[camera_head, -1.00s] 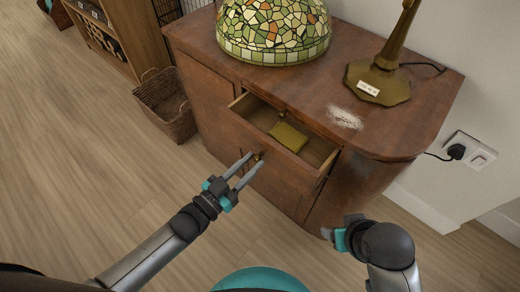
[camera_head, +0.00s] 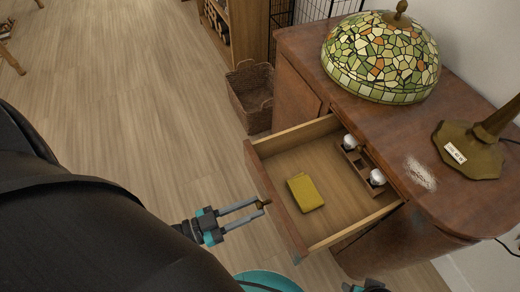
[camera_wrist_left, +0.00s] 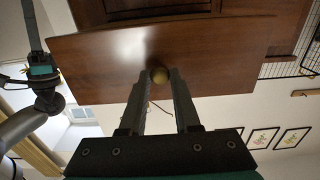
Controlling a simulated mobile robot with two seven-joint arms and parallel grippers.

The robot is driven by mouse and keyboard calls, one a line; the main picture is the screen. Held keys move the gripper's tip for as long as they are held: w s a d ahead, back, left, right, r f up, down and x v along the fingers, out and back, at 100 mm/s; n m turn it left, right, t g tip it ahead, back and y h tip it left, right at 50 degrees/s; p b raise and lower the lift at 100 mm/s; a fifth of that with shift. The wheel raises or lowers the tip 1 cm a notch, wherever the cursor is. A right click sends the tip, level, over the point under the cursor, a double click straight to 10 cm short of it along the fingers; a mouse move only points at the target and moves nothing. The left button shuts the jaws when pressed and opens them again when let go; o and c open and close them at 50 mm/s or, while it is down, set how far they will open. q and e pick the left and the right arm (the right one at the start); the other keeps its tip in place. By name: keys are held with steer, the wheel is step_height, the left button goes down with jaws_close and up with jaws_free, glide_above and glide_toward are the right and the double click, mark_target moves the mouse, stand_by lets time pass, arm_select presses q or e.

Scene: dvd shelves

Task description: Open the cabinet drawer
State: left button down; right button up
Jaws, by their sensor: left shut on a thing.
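The wooden cabinet (camera_head: 300,52) stands at the right in the head view. Its drawer (camera_head: 325,168) is pulled far out, with a yellow item (camera_head: 305,192) and a small wooden holder with white round things (camera_head: 362,165) inside. My left gripper (camera_head: 263,205) is shut on the drawer's brass knob (camera_head: 265,201), at the front panel. In the left wrist view the knob (camera_wrist_left: 159,75) sits between my left fingertips against the drawer front (camera_wrist_left: 215,55). My right gripper (camera_head: 365,286) shows only in part at the bottom edge of the head view; its fingers cannot be made out.
A stained-glass lampshade (camera_head: 382,58) and a brass lamp base (camera_head: 468,150) stand on the cabinet top. A wicker basket (camera_head: 250,98) and a shelf (camera_head: 245,35) are beyond the cabinet's left side.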

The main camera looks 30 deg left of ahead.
arm_select(q)
steer(key=shift+s, duration=0.1)
steer(key=c, duration=0.6)
jaws_free()
steer(key=shift+c, duration=0.2)
steer(key=shift+a, duration=0.1)
steer(key=v, duration=1.5)
arm_select(e)
steer(key=shift+s+f, duration=0.1)
steer(key=shift+f, duration=0.3)
arm_select(q)
steer(key=shift+s, duration=0.1)
arm_select(e)
steer(key=shift+s+f, duration=0.1)
steer(key=shift+s, duration=0.15)
